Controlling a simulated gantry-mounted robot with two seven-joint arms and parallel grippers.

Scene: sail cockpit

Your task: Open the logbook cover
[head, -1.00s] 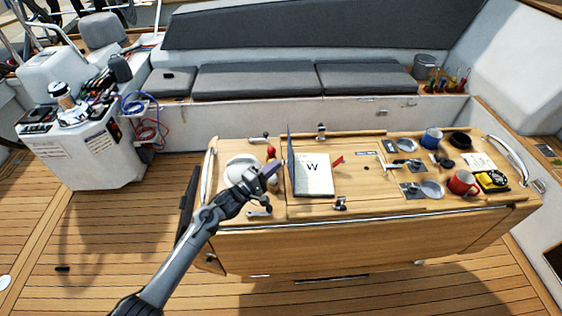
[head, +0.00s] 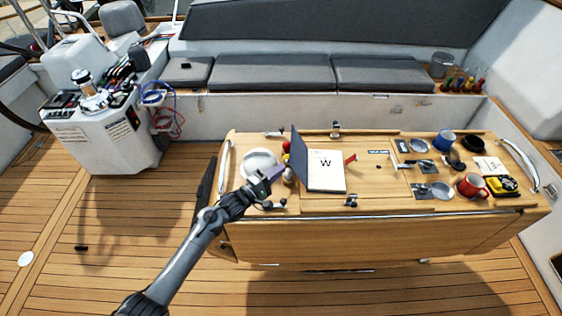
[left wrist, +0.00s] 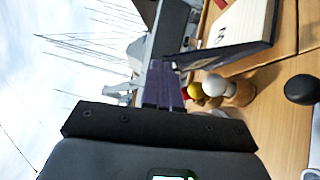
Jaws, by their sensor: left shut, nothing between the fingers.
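The logbook (head: 326,171) lies on the wooden table with a white page marked by a dark letter showing. Its dark cover (head: 300,158) stands up from the left edge, leaning outward to the left. My left gripper (head: 273,176) is shut and empty, just left of the cover. In the left wrist view the purple fingers (left wrist: 163,88) are together close to the dark cover (left wrist: 218,57), with the pages (left wrist: 243,24) beyond it. I cannot tell whether they touch the cover. My right gripper is out of view.
A white plate (head: 256,162) and small bottles sit left of the logbook; the white-knobbed one (left wrist: 215,86) is close to the fingers. A red marker (head: 350,158) is right of the logbook. Mugs, including a red one (head: 471,185), and dishes fill the table's right side.

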